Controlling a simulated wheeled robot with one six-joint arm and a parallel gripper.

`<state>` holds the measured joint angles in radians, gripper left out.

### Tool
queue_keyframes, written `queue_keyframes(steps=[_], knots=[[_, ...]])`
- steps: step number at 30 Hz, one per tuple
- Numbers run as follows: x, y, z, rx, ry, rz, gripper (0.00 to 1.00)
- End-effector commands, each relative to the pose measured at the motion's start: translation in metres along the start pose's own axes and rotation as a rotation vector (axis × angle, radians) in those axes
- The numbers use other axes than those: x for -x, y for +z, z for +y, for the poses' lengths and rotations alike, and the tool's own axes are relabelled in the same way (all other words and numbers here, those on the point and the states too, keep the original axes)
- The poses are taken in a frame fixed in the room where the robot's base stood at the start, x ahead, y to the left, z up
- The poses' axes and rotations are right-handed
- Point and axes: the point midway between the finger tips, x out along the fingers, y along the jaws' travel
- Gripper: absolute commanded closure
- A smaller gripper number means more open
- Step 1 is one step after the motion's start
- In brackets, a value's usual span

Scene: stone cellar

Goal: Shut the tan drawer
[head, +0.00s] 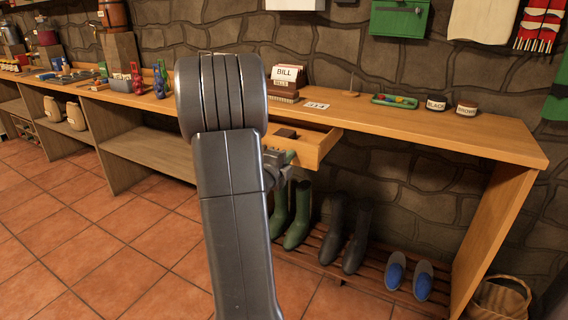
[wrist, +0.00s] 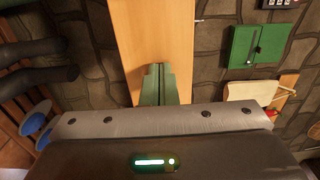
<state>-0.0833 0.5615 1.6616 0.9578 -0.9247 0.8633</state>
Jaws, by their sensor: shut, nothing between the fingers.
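The tan drawer (head: 314,150) stands partly pulled out from under the wooden counter, behind and right of my arm in the head view. A small dark object (head: 286,133) shows inside it. My arm hides the drawer's left part. My gripper (head: 288,157) is at the drawer's near side, its green fingers close to the front. In the wrist view, the closed fingers of my gripper (wrist: 158,72) lie over a tan wooden surface, with nothing between them. I cannot tell whether they touch the wood.
The counter (head: 440,128) carries a BILL box (head: 287,77), a green tray (head: 394,101) and two labelled jars. Below stand green boots (head: 299,215), dark boots (head: 346,235) and blue slippers (head: 409,277) on a slatted rack. Tiled floor is clear at left.

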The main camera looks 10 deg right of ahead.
Motion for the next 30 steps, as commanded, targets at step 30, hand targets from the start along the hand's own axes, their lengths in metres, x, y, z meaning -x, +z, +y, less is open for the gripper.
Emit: queue_keyframes(steps=[30], knots=[[-0.177,0.0,0.0,0.001,-0.001,0.0,1.0]])
